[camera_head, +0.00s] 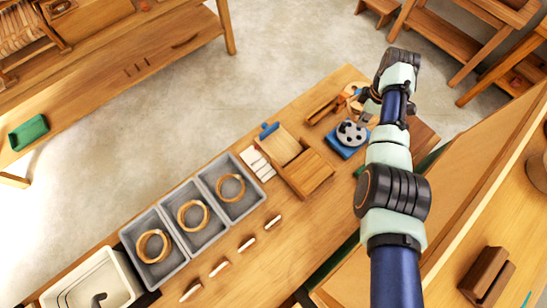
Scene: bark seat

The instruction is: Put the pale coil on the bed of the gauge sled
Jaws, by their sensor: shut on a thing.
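My gripper (368,106) is at the far right end of the bench, partly hidden by my own arm. It is shut on a small pale tan piece (353,91), which looks like the pale coil; its full outline is hard to make out. Just left of it is a low wooden fixture (321,110) with orange parts, which may be the gauge sled. The gripper is close above its right end; I cannot tell whether the held piece touches it. Three more tan coils (153,246), (193,215), (230,187) lie in separate grey bins.
The grey bins (172,262) stand in a row at the bench's left. Pale tags (219,268) lie along the front.

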